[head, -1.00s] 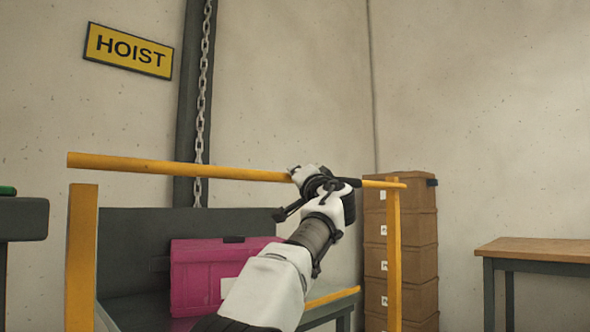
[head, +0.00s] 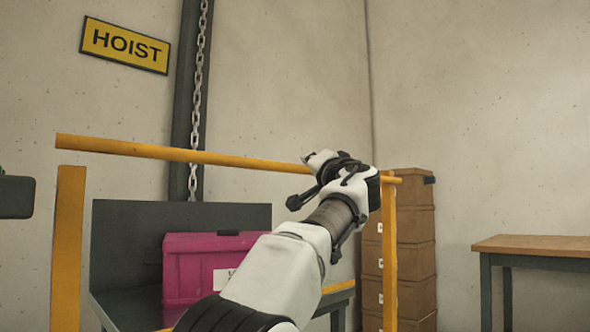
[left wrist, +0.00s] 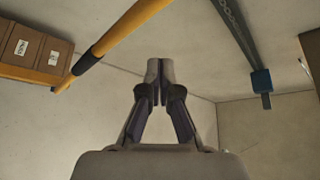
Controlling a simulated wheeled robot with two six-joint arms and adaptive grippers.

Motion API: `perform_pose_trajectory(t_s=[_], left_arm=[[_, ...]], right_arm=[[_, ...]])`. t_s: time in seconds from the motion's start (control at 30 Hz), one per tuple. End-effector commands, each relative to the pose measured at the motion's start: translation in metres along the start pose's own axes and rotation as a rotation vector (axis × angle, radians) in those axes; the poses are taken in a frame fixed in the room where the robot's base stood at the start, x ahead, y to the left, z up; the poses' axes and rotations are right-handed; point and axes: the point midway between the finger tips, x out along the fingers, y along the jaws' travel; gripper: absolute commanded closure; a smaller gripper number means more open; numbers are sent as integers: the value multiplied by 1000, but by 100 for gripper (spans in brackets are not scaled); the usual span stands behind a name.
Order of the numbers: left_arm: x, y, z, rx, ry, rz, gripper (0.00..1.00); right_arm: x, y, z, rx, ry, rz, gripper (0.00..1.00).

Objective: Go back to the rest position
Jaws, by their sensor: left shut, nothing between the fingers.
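My left arm reaches up from the bottom middle of the head view, across the front of the yellow rail (head: 225,161). My left gripper is at its far end, near the rail's right part, but its fingertips are hard to make out there. In the left wrist view my left gripper (left wrist: 160,70) is shut, its fingertips together with nothing between them. The yellow bar (left wrist: 130,27) passes beyond it in that view. My right gripper is in neither view.
A magenta case (head: 195,265) stands on a dark bench behind the yellow frame. Stacked brown boxes (head: 412,225) stand right of it, and a wooden-topped table (head: 535,243) at far right. A chain (head: 197,90) hangs beside a HOIST sign (head: 125,45). Free floor space is not visible.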

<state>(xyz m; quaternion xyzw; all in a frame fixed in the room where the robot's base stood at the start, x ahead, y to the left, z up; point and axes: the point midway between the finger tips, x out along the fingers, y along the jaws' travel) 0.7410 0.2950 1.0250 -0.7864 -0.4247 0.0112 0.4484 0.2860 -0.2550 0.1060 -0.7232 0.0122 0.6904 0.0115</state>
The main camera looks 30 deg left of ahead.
Motion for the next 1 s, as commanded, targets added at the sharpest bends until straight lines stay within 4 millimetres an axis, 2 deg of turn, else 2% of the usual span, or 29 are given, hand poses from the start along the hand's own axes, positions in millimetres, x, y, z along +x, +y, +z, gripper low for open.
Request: perform_pose_trajectory(t_s=[0.03, 0.2, 0.43, 0.53, 0.57, 0.63, 0.77, 0.8, 0.87, 0.9, 0.97, 1.0], left_arm=[[-11, 5, 0, 0, 2, -1, 100], [-24, 8, -5, -1, 2, -2, 100], [-23, 9, -6, 2, 1, 2, 100], [-11, 32, -3, 32, -15, 34, 100], [-4, 45, 0, 48, -26, 50, 100], [9, 87, 20, 105, -61, 104, 100], [10, 187, 83, 233, -154, 266, 100], [6, 217, 105, 265, -182, 326, 100], [-5, 260, 139, 309, -222, 421, 100], [-16, 287, 163, 337, -250, 487, 100], [-35, 324, 200, 374, -292, 590, 100], [-51, 347, 225, 396, -321, 659, 100]], right_arm=[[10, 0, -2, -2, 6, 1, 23], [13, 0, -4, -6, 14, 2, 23], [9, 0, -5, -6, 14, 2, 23], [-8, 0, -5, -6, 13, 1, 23], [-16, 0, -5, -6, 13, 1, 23], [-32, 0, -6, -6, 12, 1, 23], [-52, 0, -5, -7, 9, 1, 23], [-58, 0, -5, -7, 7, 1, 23], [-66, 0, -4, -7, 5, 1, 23], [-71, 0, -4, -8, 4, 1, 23], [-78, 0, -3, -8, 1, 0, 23], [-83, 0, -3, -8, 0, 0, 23]])
